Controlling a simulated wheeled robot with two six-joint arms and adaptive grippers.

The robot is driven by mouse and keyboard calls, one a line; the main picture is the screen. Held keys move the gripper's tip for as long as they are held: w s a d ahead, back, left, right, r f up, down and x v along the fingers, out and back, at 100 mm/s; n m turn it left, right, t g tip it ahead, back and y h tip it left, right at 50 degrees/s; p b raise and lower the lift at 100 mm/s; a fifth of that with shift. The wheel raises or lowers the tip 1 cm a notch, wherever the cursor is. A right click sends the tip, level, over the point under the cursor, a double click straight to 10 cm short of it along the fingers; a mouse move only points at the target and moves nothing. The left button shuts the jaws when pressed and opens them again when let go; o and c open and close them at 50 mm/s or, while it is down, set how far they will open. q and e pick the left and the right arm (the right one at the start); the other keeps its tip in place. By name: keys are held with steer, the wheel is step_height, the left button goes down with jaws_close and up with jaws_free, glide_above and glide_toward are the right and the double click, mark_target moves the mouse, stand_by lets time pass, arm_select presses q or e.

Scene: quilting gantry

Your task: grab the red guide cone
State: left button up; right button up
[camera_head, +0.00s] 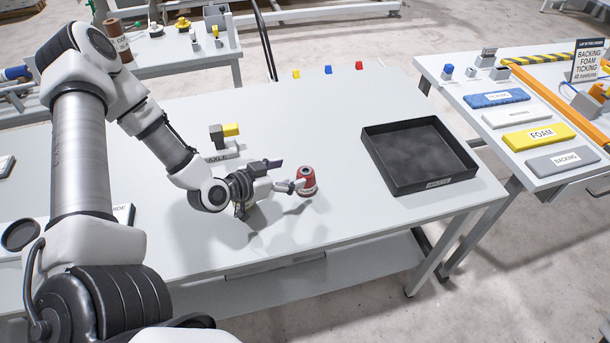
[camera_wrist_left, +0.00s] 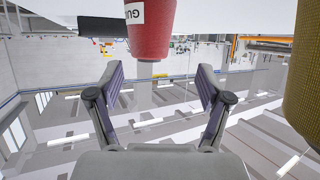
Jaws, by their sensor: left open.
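The red guide cone (camera_head: 308,182) stands upright on the white table, near the middle of the head view. It has a pale band and a dark top. In the left wrist view the red cone (camera_wrist_left: 150,35) shows at the top centre with part of a white label, cut off by the frame edge. My left gripper (camera_head: 291,175) is open, low over the table just left of the cone. In the wrist view both fingers (camera_wrist_left: 160,80) are spread with nothing held between them. Whether a finger touches the cone I cannot tell. My right gripper is not in view.
A black tray (camera_head: 400,187) lies to the right of the cone. A grey holder with a yellow piece (camera_head: 231,130) stands behind my left wrist. A side table on the right holds labelled blocks, including a yellow FOAM block (camera_head: 538,137). The table between cone and tray is clear.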

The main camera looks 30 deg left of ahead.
mark_target(299, 175)
arm_select(q)
steer(key=shift+d, duration=0.45)
steer(key=shift+w+d, duration=0.1)
steer(key=shift+d, duration=0.15)
steer(key=x, duration=0.5)
steer(key=shift+a+f, duration=0.15)
steer(key=shift+f, duration=0.1)
steer(key=shift+d+r, duration=0.15)
steer(key=shift+d, duration=0.05)
steer(key=shift+c, duration=0.7)
steer(key=shift+a, duration=0.1)
steer(key=c, duration=1.2)
